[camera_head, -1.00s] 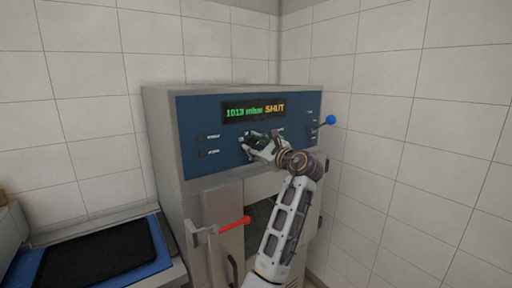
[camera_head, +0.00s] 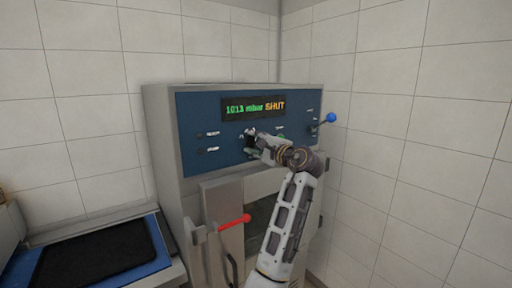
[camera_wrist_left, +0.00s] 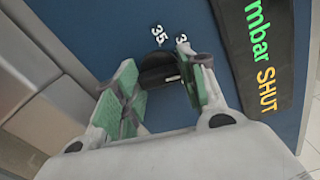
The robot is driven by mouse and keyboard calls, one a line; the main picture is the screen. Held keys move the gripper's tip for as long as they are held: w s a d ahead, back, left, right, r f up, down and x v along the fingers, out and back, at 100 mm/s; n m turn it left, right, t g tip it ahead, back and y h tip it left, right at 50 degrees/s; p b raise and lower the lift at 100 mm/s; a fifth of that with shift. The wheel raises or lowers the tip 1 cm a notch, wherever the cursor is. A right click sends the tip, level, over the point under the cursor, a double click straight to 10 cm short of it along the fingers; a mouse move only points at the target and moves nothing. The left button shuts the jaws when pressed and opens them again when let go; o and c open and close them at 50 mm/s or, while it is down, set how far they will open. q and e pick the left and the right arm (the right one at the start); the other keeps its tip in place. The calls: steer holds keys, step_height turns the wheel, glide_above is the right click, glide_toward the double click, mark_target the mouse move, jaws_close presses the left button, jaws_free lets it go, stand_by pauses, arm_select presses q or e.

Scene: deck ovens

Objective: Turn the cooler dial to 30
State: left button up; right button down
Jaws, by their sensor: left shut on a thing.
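The cooler dial (camera_wrist_left: 157,70) is a black knob with a white pointer mark, on the blue panel (camera_head: 200,115). In the left wrist view, it sits between the green-padded fingers of my left gripper (camera_wrist_left: 160,66), which is shut on it. A printed "35" and a second, partly hidden number starting with 3 show just beyond the dial. The other numbers are hidden. In the head view, my left gripper (camera_head: 252,139) is at the panel below the display and largely covers the dial. My right gripper is in neither view.
The display (camera_head: 253,107) reads "1013 mbar SHUT". A blue-knobbed lever (camera_head: 330,117) sticks out at the panel's right, and a red-handled lever (camera_head: 235,222) below. A black mat (camera_head: 95,255) lies on a blue tray at lower left. Tiled walls stand behind and at right.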

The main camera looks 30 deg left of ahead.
arm_select(q)
steer(key=shift+f+n+b, duration=0.1)
steer(key=shift+n+b, duration=0.25)
steer(key=shift+n, duration=0.55)
steer(key=shift+n+b, duration=1.3)
steer(key=shift+n, duration=1.2)
steer(key=o, duration=1)
steer(key=v, duration=1.2)
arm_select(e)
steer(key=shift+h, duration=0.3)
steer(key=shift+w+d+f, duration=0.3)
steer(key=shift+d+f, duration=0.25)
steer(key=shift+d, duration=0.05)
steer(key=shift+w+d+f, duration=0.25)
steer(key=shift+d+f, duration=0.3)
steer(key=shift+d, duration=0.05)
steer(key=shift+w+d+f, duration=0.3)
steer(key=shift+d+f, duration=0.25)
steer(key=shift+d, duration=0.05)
arm_select(q)
steer(key=shift+n, duration=0.3)
